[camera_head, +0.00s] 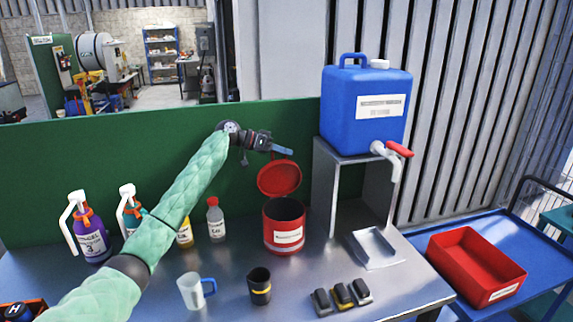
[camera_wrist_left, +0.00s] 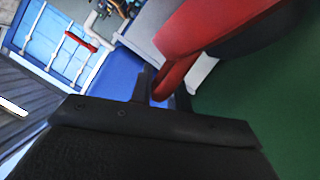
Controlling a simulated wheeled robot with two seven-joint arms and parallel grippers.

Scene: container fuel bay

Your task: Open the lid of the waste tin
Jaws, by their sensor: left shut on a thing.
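The red waste tin (camera_head: 284,228) stands on the metal bench in the head view, with a white label on its front and a dark inside showing. Its red lid (camera_head: 279,178) is raised and tilted back above the rear rim. My left gripper (camera_head: 283,150) is at the top edge of the lid, shut on it. In the left wrist view the red lid (camera_wrist_left: 205,35) fills the upper right, and its narrow tab reaches down to the gripper (camera_wrist_left: 163,88). The dark gripper body hides part of the wrist view. My right gripper is in neither view.
A blue jerrycan (camera_head: 366,105) with a red-handled tap stands on a metal stand (camera_head: 326,185) right of the tin. Several bottles stand left of it. A clear jug (camera_head: 191,291), a dark cup (camera_head: 259,286) and small dark blocks are in front. A red tray (camera_head: 474,266) sits at right.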

